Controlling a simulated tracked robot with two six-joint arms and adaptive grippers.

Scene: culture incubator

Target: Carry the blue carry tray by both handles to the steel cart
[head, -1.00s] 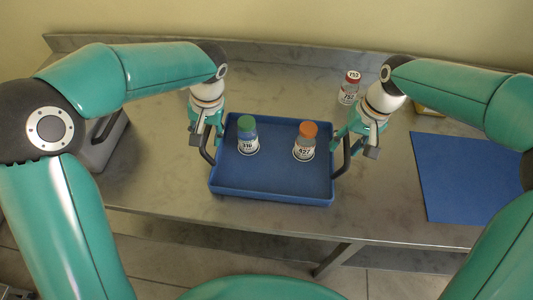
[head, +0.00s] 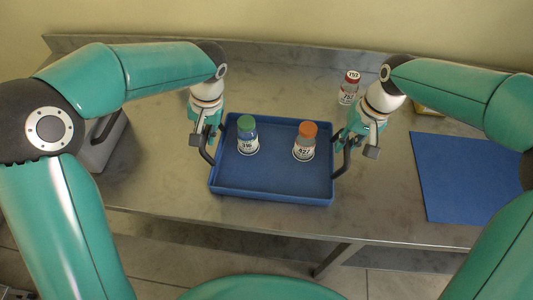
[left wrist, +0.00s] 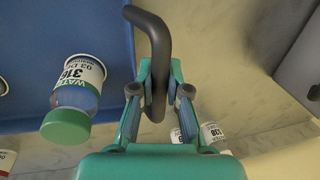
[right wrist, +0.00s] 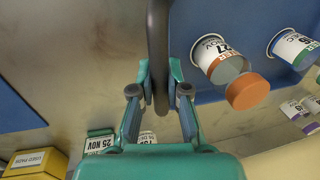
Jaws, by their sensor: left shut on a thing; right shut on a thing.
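The blue carry tray (head: 285,182) sits on the steel bench and holds a green-capped bottle (head: 247,143) and an orange-capped bottle (head: 304,150), both upright. My left gripper (head: 207,143) is shut on the tray's left dark handle (head: 207,156); the left wrist view shows this handle (left wrist: 153,35) between the fingers (left wrist: 156,92). My right gripper (head: 348,143) is shut on the right handle (head: 347,162); the right wrist view shows that handle (right wrist: 158,40) between the fingers (right wrist: 160,92). I cannot make out a steel cart for certain.
A red-capped bottle (head: 349,88) stands behind my right gripper. A blue mat (head: 460,180) lies at the right, and a yellow box (right wrist: 37,162) is behind it. A grey device (head: 103,145) is at the left. The bench (head: 160,185) is bare between device and tray.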

